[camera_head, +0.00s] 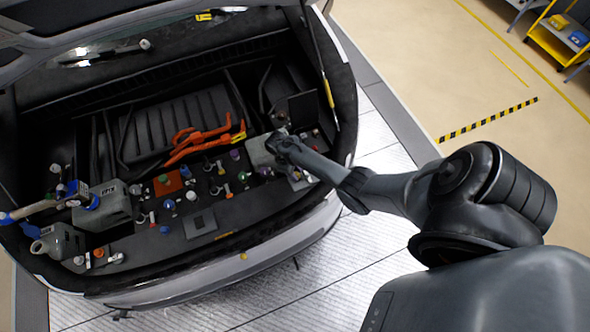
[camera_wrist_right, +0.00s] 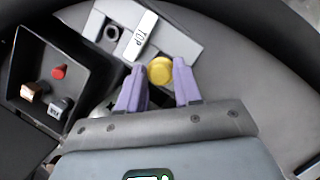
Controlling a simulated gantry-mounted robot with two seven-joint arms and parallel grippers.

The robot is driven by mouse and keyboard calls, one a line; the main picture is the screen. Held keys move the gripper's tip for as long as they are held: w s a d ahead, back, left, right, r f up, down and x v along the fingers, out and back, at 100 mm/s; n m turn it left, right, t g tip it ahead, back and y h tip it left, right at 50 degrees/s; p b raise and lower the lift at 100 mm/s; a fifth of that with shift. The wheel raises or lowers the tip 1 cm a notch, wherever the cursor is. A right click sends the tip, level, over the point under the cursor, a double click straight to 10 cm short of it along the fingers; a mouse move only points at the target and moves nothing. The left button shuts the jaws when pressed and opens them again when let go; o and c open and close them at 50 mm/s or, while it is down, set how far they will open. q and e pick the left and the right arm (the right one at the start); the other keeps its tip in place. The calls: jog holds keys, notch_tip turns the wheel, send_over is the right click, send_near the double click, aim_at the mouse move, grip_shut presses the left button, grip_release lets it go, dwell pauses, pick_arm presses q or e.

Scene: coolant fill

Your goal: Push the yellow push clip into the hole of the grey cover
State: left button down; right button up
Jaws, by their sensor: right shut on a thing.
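My right gripper (camera_wrist_right: 160,78) has its purple fingers shut on the yellow push clip (camera_wrist_right: 159,70), whose round yellow head shows between the fingertips in the right wrist view. Whether the clip touches the cover, I cannot tell. In the head view my right gripper (camera_head: 283,145) is over the right part of the car's bay, beside the grey cover (camera_head: 258,152); the clip is hidden there. My left gripper is not in view.
A dark open box (camera_wrist_right: 55,75) with a red knob and small parts is left of the clip. An orange bracket (camera_head: 200,140) lies mid-bay. Several caps and small fittings crowd the panel left of my right gripper. A grey reservoir (camera_head: 105,207) stands at left.

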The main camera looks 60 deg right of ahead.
jog(key=shift+f+b, duration=0.45)
jog(key=shift+f, duration=0.15)
jog(key=shift+r, duration=0.15)
jog(key=shift+r+p, duration=0.45)
jog(key=shift+p, duration=0.25)
jog(key=shift+r, duration=0.15)
jog(key=shift+p, duration=0.35)
dwell(0.8)
dwell(0.7)
jog(key=shift+f+b, duration=0.4)
jog(key=shift+f, duration=0.4)
